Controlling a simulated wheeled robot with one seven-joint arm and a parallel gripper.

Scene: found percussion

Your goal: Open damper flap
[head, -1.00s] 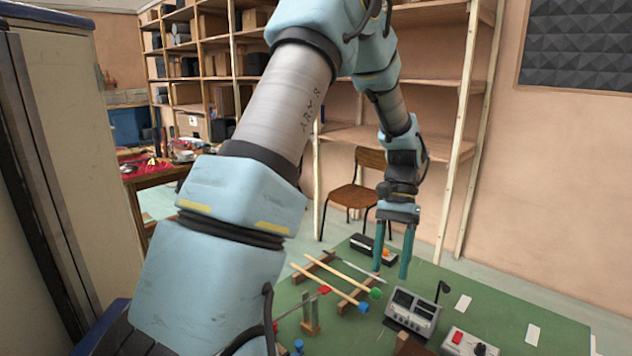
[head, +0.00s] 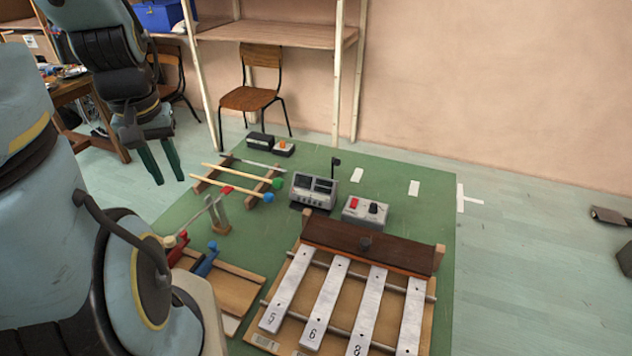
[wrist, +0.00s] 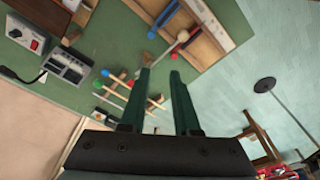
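The damper flap looks to be the dark brown board (head: 370,247) with a small dark knob (head: 365,243) at the back of a wooden frame of numbered metal bars (head: 321,302). The board lies across the far ends of the bars; I cannot tell whether it touches them. My gripper (head: 168,180) is at the left in the head view, beyond the table's left edge and well apart from the flap. Its two green fingers are spread and empty, as the wrist view (wrist: 159,72) also shows.
On the green table (head: 400,225) stand a grey meter box (head: 314,189), a box with a red button (head: 365,210), mallets (head: 235,180) on a wooden rack, and a wooden tray (head: 235,293) with red and blue handles. A chair (head: 250,98) stands behind. The table's right strip is clear.

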